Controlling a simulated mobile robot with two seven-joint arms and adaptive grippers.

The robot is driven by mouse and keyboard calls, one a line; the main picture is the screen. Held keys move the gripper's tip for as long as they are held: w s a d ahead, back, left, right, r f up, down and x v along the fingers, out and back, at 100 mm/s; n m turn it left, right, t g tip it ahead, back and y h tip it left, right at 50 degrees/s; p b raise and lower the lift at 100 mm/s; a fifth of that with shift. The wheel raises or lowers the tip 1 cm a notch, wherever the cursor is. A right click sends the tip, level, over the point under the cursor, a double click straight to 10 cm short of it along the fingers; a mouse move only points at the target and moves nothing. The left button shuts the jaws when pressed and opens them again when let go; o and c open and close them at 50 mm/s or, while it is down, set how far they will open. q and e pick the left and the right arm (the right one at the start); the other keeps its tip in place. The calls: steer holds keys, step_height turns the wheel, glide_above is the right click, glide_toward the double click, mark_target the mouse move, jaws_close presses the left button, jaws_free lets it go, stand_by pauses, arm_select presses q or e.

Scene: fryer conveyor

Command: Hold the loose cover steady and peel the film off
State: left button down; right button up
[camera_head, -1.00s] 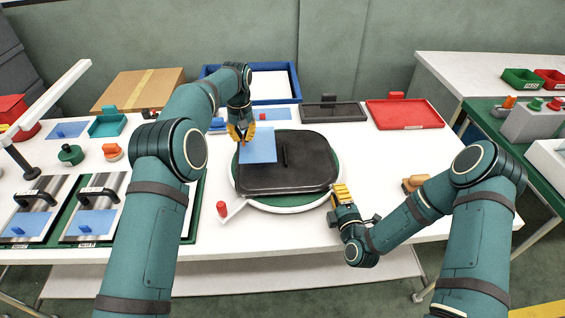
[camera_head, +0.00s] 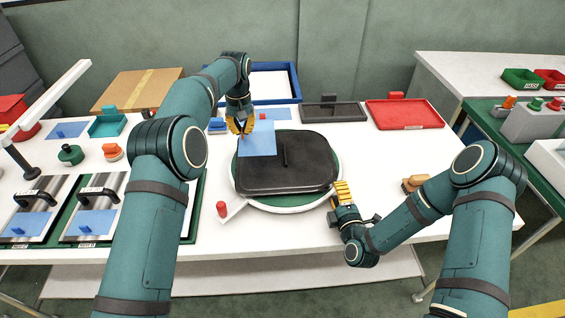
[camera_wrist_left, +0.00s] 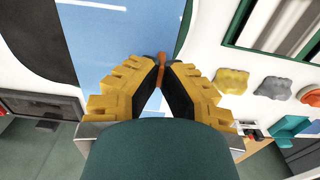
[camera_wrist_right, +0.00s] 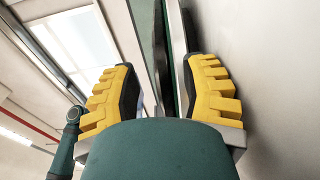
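The black cover (camera_head: 270,175) lies on a round green-and-white turntable (camera_head: 297,204) at the table's middle. The blue film (camera_head: 258,142) overlaps the cover's far left corner and extends past its far edge. My left gripper (camera_head: 240,128) is at the film's far left corner. In the left wrist view its fingers are closed on an orange tab (camera_wrist_left: 161,72) at the film's edge. My right gripper (camera_head: 341,190) is low at the cover's right front side. In the right wrist view its fingers (camera_wrist_right: 160,85) are apart, with the rim edges between and beyond them; contact is unclear.
A blue bin (camera_head: 292,91), a black tray (camera_head: 335,116) and a red tray (camera_head: 404,114) stand behind. A red knob (camera_head: 221,208) is left of the turntable. Metal covers with blue films (camera_head: 91,224) lie left. The table right of the turntable is mostly clear.

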steer(key=shift+s, duration=0.15)
steer(key=s, duration=0.7)
steer(key=s+d, duration=0.1)
steer(key=s, duration=0.3)
steer(key=shift+s, duration=0.35)
steer(key=shift+d, duration=0.1)
